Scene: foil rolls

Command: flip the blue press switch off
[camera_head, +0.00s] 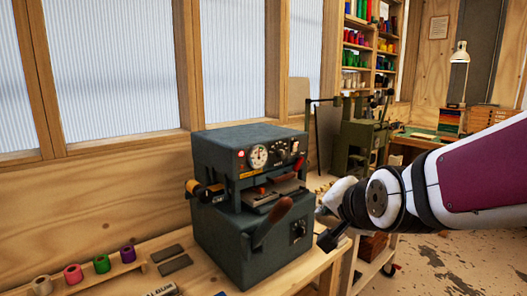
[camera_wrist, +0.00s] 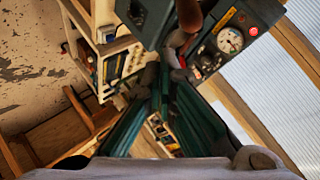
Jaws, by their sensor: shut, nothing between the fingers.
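The blue-grey press (camera_head: 222,240) stands on the wooden bench in the head view. A small dark switch plate (camera_head: 298,230) is on the lower right of its front; the switch's position is too small to tell. What looks like the same plate shows at the top of the wrist view (camera_wrist: 137,12). My gripper (camera_head: 326,242) is just right of the press front, near the switch plate; contact cannot be told. In the wrist view its dark fingers (camera_wrist: 160,72) converge, shut and empty.
The press carries a round gauge (camera_head: 258,156), a lit red lamp (camera_head: 241,154) and a red-brown lever handle (camera_head: 279,209) close to the switch plate. Foil rolls (camera_head: 101,263) stand at lower left. A green machine (camera_head: 357,139) stands behind. Open floor lies at right.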

